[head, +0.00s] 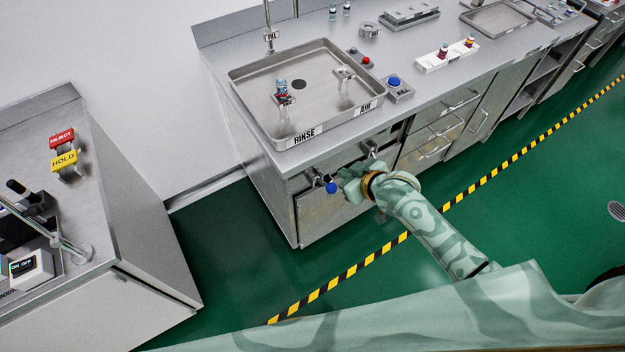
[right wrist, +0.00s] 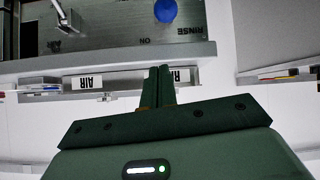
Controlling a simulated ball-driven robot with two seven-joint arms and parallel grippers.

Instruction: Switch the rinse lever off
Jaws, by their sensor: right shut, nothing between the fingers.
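The rinse lever ends in a blue ball (head: 331,188) on the front of the sink cabinet, below the RINSE label (head: 305,134). The blue ball also shows at the top of the right wrist view (right wrist: 165,10), beside RINSE and ON markings on the metal panel. My right gripper (head: 345,187) is just right of the blue ball in the head view. Its fingers (right wrist: 160,72) are shut together with nothing between them, pointing toward the ball; a gap shows in the wrist view. My left gripper is not in view.
A sink tray (head: 240,90) with nozzles sits above the panel, with an AIR label (head: 366,107) to the right. A blue button box (head: 397,90) stands on the counter. A second counter with REJECT and HOLD signs (head: 64,160) is at left. Green floor is open in front.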

